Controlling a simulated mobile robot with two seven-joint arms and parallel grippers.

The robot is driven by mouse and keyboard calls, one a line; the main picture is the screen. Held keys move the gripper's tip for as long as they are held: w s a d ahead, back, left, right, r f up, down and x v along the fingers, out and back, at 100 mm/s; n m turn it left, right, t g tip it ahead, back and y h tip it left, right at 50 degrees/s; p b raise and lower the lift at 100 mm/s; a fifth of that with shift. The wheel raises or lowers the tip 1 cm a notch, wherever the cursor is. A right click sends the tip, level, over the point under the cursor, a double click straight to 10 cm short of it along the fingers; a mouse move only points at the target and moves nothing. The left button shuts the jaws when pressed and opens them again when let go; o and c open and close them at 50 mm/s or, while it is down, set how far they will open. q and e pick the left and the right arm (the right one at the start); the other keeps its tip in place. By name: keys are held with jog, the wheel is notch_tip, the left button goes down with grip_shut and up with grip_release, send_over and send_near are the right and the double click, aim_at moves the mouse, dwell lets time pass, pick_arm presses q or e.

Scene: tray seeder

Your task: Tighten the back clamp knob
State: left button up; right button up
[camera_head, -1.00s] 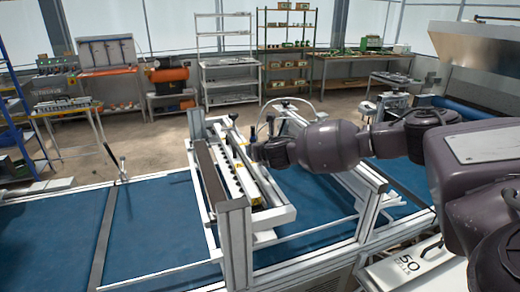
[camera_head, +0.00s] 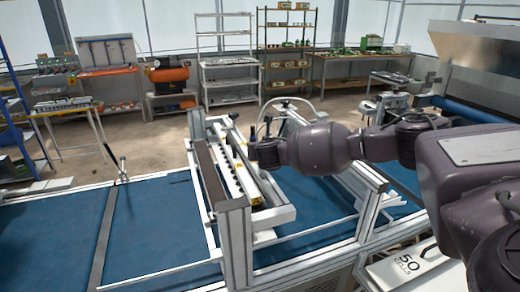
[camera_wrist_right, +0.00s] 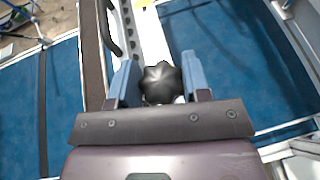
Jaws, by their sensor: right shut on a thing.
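The back clamp knob (camera_wrist_right: 162,82) is black with a lobed rim. In the right wrist view it sits between the two blue fingers of my right gripper (camera_wrist_right: 160,70), and the gripper is shut on it. In the head view my right arm reaches in from the right, and the right gripper (camera_head: 258,145) is at the far end of the seeder's slotted bar (camera_head: 238,175). The knob is hidden behind the gripper there. My left gripper is in neither view.
The bar lies in a metal frame over the blue conveyor belt (camera_head: 150,225). A frame post (camera_head: 235,235) stands near the front. A curved hose (camera_head: 290,105) rises behind my gripper. Shelves (camera_head: 228,65) and benches stand far back. Belt left of the frame is clear.

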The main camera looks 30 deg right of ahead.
jog(key=m+g+h, duration=0.2)
jog(key=m+h, duration=0.2)
jog(key=shift+a+m+g, duration=0.1)
jog(key=shift+m+g, duration=0.2)
jog(key=shift+g, duration=0.1)
jog(key=m+g+h, duration=0.2)
jog(key=m+g, duration=0.1)
jog(key=shift+m+g+h, duration=0.3)
jog(key=shift+g+h, duration=0.1)
jog(key=m+g+h, duration=0.1)
jog(key=m+g, duration=0.3)
jog(key=shift+g, duration=0.3)
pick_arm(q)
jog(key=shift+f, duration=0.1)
pick_arm(e)
jog(key=shift+m+g, duration=1.5)
jog(key=shift+g, duration=0.2)
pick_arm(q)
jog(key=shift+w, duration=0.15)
pick_arm(e)
jog(key=shift+m+g, duration=0.5)
jog(key=o, duration=0.9)
